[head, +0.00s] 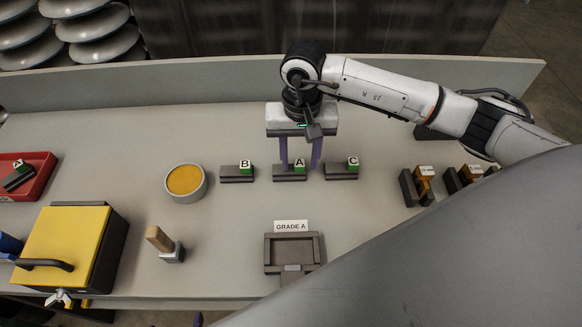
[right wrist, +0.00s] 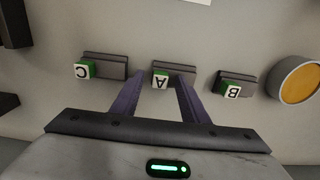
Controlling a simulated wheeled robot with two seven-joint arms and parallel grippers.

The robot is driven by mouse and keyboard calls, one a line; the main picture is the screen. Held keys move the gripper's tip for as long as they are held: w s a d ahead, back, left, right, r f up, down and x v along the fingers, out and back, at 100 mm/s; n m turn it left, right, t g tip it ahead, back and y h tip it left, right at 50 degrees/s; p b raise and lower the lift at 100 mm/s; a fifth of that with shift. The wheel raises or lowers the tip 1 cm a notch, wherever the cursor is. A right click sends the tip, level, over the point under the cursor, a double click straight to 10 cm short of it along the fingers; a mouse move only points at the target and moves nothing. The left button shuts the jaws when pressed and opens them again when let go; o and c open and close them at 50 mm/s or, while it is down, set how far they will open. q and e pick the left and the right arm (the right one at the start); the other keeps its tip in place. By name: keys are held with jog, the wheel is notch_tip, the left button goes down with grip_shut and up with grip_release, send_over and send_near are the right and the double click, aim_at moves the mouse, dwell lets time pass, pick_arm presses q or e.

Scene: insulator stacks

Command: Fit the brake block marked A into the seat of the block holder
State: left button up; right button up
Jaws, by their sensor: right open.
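The brake block marked A (head: 287,178) is a dark grey bar with a green-and-white letter tag, lying on the bench between blocks B and C. The block holder (head: 268,255) is a dark rectangular frame with a recessed seat, nearer the front, behind which stands a "GRADE A" sign (head: 291,226). My right gripper (head: 300,166) is open, pointing down, with its purple fingers at block A. In the right wrist view, block A (right wrist: 183,74) shows between and beyond the fingertips (right wrist: 155,82); contact cannot be told. My left gripper is not clearly visible.
Block B (head: 236,175) is to the left of A and block C (head: 340,173) to the right. A round orange-filled dish (head: 185,181), a wooden-handled tool (head: 161,240), a yellow-lidded box (head: 62,240) and a red tray (head: 40,187) with another A-marked block stand left. Dark brackets (head: 409,187) stand right.

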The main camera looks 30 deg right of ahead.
grip_shut()
